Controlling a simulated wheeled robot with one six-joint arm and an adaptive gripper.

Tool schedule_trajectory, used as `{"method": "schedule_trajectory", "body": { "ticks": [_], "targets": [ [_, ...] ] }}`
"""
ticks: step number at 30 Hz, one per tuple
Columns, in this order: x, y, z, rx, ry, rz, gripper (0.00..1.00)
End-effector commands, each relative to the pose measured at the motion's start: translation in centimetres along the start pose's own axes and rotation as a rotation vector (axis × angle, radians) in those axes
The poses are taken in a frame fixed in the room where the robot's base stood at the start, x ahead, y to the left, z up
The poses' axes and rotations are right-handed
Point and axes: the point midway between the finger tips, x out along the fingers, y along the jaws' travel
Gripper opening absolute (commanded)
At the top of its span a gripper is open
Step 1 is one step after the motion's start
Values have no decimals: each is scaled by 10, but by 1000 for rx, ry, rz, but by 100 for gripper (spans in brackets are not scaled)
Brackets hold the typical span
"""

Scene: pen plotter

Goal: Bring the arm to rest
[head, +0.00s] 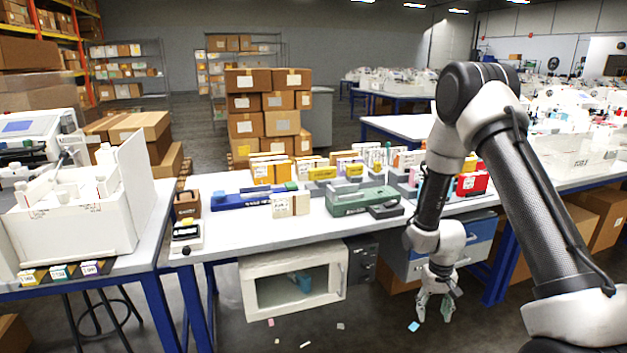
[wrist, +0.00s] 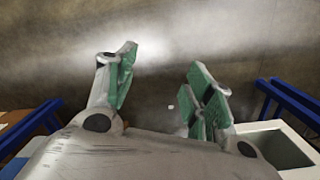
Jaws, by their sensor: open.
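My arm shows at the right of the head view, bent at the elbow, with its forearm hanging down in front of the table. My gripper (head: 434,308) points down at the arm's lower end, below the table top and over the floor. In the wrist view my gripper (wrist: 160,85) has its green-padded fingers spread wide apart. Nothing is between the fingers except a view of the floor, with a small white scrap lying on it.
A long table (head: 240,232) holds boxes, a green device (head: 362,200) and a blue device (head: 235,199). A blue scrap (head: 413,326) lies on the floor near my gripper. A plotter-like white machine (head: 75,215) stands at left.

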Motion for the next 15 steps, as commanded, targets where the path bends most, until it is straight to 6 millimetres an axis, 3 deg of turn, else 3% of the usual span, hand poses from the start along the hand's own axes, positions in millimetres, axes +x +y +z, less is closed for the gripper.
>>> {"method": "schedule_trajectory", "body": {
  "ticks": [1,6,12,15],
  "targets": [
    [-36,5,12,-19,-19,6,52],
    [-136,20,67,-84,-96,17,52],
    [-230,33,139,-127,-115,6,52],
    [-267,39,174,-133,-93,-4,52]
  ]
}}
